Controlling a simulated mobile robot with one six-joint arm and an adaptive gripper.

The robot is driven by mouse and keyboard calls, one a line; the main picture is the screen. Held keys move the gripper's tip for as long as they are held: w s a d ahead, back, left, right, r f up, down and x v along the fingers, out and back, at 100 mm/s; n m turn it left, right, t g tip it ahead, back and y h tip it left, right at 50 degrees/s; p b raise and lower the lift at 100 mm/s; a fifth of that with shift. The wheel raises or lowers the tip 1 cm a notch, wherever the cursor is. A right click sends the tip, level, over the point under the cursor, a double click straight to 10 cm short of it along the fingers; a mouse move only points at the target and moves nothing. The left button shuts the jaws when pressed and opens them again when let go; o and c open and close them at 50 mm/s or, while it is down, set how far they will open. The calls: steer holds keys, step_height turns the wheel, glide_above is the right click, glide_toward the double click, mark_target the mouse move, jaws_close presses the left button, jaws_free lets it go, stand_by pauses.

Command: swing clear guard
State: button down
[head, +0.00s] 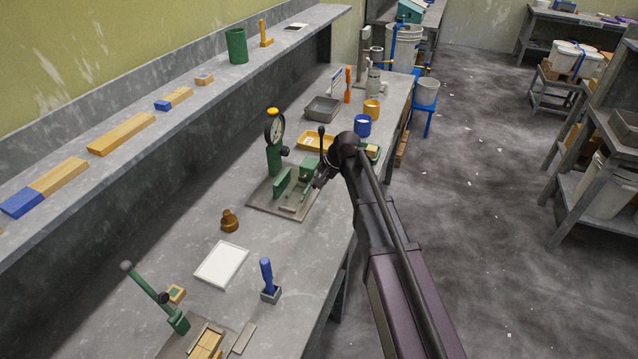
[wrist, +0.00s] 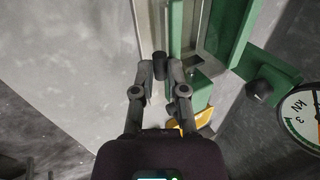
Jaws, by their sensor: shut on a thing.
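The green bench press (head: 283,186) stands on a grey base plate, with a round dial gauge (head: 275,128) on its column. My gripper (head: 322,180) is at the press's right side. In the wrist view my gripper (wrist: 160,78) is closed around a small dark knob (wrist: 160,66) beside the green frame (wrist: 183,30). A pale framed strip (wrist: 156,25) runs up from near the knob. I cannot clearly make out the clear guard panel or its angle. The dial (wrist: 302,118) shows at the right of the wrist view.
A dark upright lever (head: 321,140) stands just behind my gripper. A yellow tray (head: 312,143), a blue cup (head: 362,126) and a grey bin (head: 321,109) are farther back. A brown knob-shaped piece (head: 229,221) and a white sheet (head: 222,264) lie in front. Open floor is at right.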

steer(key=shift+s+d+f, duration=0.2)
steer(key=shift+s, duration=0.05)
steer(key=c, duration=0.7)
jaws_free()
steer(key=shift+w, duration=0.1)
steer(key=shift+w+a, duration=0.1)
steer(key=shift+r, duration=0.15)
